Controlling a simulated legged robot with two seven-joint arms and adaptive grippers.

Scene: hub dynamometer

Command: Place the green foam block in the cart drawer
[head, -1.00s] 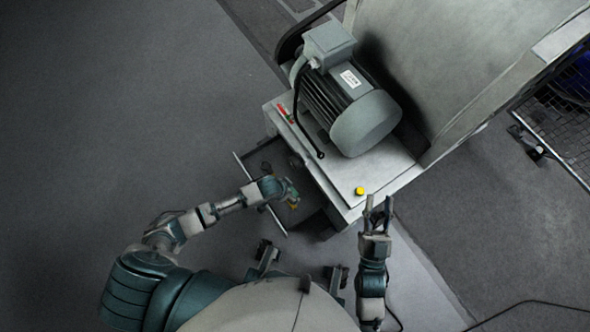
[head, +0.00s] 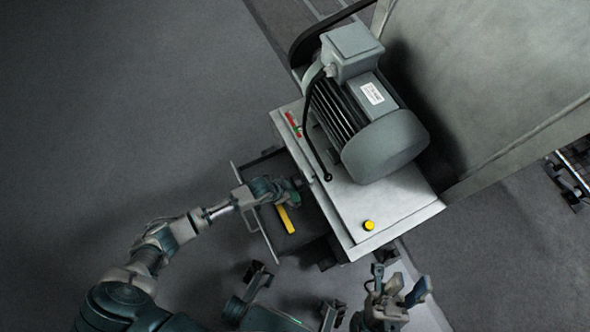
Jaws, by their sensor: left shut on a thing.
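The cart drawer (head: 256,222) is pulled out on the left side of the pale cart (head: 385,222). My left gripper (head: 292,191) is over the inside of the open drawer, close to the cart's side. It is shut on a small green piece, which looks like the green foam block (head: 294,200); the fingers cover most of it. I cannot tell whether the block touches the drawer floor. My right gripper (head: 397,280) is open and empty, in front of the cart's near corner.
A yellow bar (head: 285,218) lies in the drawer beside my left gripper. A grey motor (head: 370,120) stands on the cart top, with a yellow button (head: 369,225) and a red and green item (head: 293,124) near it. The floor to the left is clear.

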